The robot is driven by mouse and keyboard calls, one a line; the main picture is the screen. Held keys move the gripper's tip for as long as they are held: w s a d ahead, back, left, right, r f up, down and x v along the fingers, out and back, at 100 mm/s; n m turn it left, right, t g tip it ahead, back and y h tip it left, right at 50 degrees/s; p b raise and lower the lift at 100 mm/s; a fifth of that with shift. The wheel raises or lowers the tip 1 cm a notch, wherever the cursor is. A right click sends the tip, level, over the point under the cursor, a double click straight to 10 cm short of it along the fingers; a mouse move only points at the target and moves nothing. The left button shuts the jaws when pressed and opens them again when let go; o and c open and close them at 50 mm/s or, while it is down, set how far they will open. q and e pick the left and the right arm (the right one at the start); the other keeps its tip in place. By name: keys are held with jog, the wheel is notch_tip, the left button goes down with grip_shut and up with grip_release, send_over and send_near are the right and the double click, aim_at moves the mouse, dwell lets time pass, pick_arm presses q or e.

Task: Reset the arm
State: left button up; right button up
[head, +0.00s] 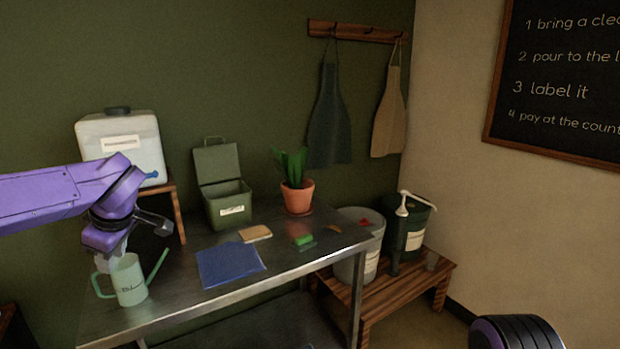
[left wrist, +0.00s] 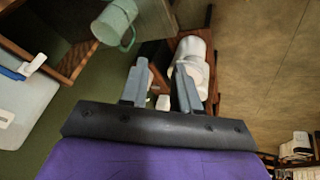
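My left gripper (head: 108,264) hangs pointing down at the left end of the metal table, close to a pale green watering can (head: 130,281). In the left wrist view its two grey fingers (left wrist: 160,82) are apart with nothing held between them. There the can (left wrist: 116,22) shows off to the upper left, outside the fingers. In the head view the can stands upright with its spout to the right; whether the gripper touches it I cannot tell. Part of my right arm shows at the lower right of the head view, but its gripper does not.
The metal table (head: 300,262) holds a blue cloth (head: 230,265), an open green bin (head: 229,205) and a potted plant (head: 298,197). A white jug (head: 120,150) stands on a wooden stand behind my arm. Buckets (head: 408,238) stand on a slatted bench (head: 405,291) at right.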

pick_arm(q)
jog(key=s+d+f+m+t+y+b, duration=0.1)
jog(key=s+d+f+m+t, duration=0.15)
jog(key=f, duration=1.25)
jog(key=s+d+f+m+t+y+b, duration=0.2)
jog(key=f+t, duration=0.2)
jog(key=f, duration=1.1)
jog(key=s+d+f+m+g+h+b, duration=0.1)
jog(key=s+f+m+g, duration=0.1)
jog(key=s+f, duration=0.5)
jog(key=s+d+f+m+g+h, duration=0.1)
jog(key=s+f+m+g+h, duration=0.1)
jog(key=s+f, duration=0.5)
jog(key=s+d+f+m+g+h+b, duration=0.1)
jog(key=s+f, duration=0.6)
jog(key=s, duration=0.8)
jog(key=shift+s+d+m+g+h+b, duration=0.35)
jog(key=shift+s+m+g+h, duration=0.1)
jog(key=shift+m, duration=0.4)
jog(key=shift+w, duration=0.1)
